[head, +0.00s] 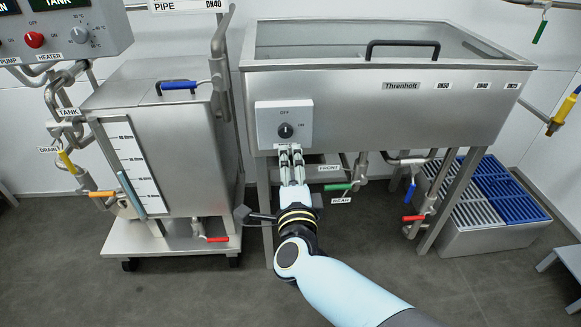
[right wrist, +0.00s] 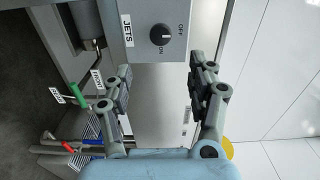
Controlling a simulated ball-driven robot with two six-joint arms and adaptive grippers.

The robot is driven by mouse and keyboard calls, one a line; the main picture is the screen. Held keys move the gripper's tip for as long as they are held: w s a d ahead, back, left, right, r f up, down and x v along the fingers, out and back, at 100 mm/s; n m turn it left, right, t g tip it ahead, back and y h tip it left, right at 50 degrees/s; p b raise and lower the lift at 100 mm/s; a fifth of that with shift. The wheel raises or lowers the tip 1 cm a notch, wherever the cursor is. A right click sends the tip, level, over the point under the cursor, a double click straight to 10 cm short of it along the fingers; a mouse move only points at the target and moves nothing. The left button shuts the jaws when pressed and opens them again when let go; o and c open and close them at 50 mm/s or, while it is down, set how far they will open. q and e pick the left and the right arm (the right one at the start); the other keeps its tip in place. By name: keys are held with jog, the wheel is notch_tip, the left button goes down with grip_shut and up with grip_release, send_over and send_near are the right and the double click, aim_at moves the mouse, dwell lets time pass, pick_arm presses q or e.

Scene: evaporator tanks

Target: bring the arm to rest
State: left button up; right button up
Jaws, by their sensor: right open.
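My right arm reaches up from the bottom of the head view. Its gripper (head: 290,151) is just below the grey switch box (head: 285,124) on the front of the steel trough (head: 375,110). In the right wrist view the two fingers (right wrist: 158,80) stand wide apart with nothing between them. The box's black knob (right wrist: 162,34) is ahead of the fingers, and I see no finger touching it. The box is marked JETS, OFF and ON; the knob's setting is hard to read. My left gripper is not in view.
A wheeled steel tank (head: 190,140) stands left of the arm. Pipes with a green-handled valve (head: 338,187) and a red-handled valve (head: 413,218) run under the trough. A grated step (head: 500,190) is at the right. The grey floor at the front is mostly clear.

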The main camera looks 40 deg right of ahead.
dwell(0.3)
jog(key=s+a+f+n+g+y, duration=0.15)
jog(key=s+f+n+y, duration=0.35)
jog(key=s+f, duration=0.55)
jog(key=s+d+f+n+g+y, duration=0.1)
jog(key=s+f+n+g+y, duration=0.15)
jog(key=s+f+n, duration=0.8)
jog(key=s+f+n+g, duration=0.3)
jog(key=s+f, duration=0.2)
jog(key=s, duration=0.3)
jog(key=s+d+f+n+g, duration=0.1)
jog(key=s+f+n+g, duration=0.2)
jog(key=s, duration=0.5)
jog(key=s+f+n+g+y, duration=0.1)
jog(key=s+f+n+g, duration=0.2)
jog(key=s+f, duration=0.4)
jog(key=shift+s+d+f+g, duration=0.35)
jog(key=shift+s+g, duration=0.35)
jog(key=shift+s, duration=0.25)
